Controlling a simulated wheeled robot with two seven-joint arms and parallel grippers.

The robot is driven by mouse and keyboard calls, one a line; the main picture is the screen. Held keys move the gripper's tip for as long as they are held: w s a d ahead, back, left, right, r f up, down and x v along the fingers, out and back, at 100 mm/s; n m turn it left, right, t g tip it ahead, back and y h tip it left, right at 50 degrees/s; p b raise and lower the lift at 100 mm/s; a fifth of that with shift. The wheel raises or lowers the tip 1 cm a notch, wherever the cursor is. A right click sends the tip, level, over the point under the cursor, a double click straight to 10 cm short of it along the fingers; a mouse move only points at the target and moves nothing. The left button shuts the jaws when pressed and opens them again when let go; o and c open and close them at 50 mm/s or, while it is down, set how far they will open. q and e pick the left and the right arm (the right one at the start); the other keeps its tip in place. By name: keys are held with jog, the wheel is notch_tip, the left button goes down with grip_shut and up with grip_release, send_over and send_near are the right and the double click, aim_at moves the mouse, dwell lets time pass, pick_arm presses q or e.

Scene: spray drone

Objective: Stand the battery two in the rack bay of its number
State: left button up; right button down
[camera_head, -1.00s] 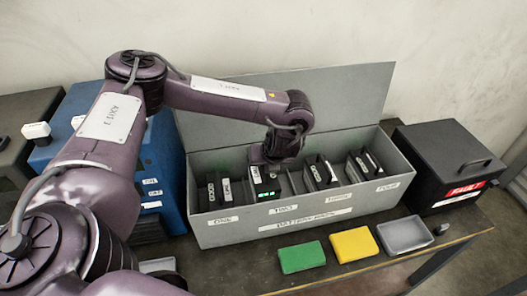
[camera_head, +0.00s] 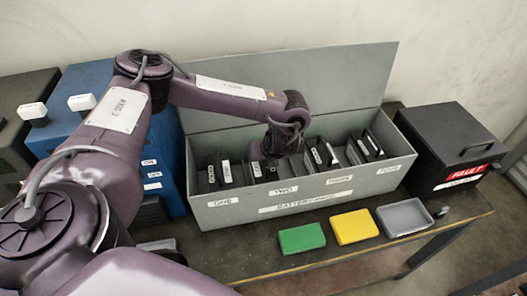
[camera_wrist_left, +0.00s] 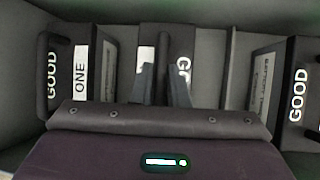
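The grey battery rack (camera_head: 300,207) has bays marked ONE, TWO, THREE and FOUR along its front. My left gripper (camera_head: 268,155) reaches down into it behind the TWO label; its fingers also show in the left wrist view (camera_wrist_left: 163,85). They are close together around the top of a dark battery (camera_head: 256,171), which I take as battery two. Its labels are partly covered by the fingers in the left wrist view (camera_wrist_left: 184,62). It looks upright and low in the bay; its bottom is hidden. My right gripper is not in view.
Battery one (camera_wrist_left: 80,75), marked GOOD, stands to the left. Other batteries (camera_head: 322,155) stand to the right. A green block (camera_head: 301,239), a yellow block (camera_head: 352,226) and a grey tray (camera_head: 404,217) lie in front. A black FAULT box (camera_head: 450,150) is at right.

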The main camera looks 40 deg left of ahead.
pick_arm(q)
jog(key=o, duration=0.3)
jog(key=shift+s+r, duration=0.1)
jog(key=shift+d+r, duration=0.2)
jog(key=shift+r, duration=0.05)
jog(key=p+v, duration=0.3)
jog(key=v, duration=0.8)
jog(key=shift+s+d+r+p, duration=0.1)
jog(key=shift+s+r+p, duration=0.05)
jog(key=shift+p, duration=0.15)
jog(key=shift+d, duration=0.1)
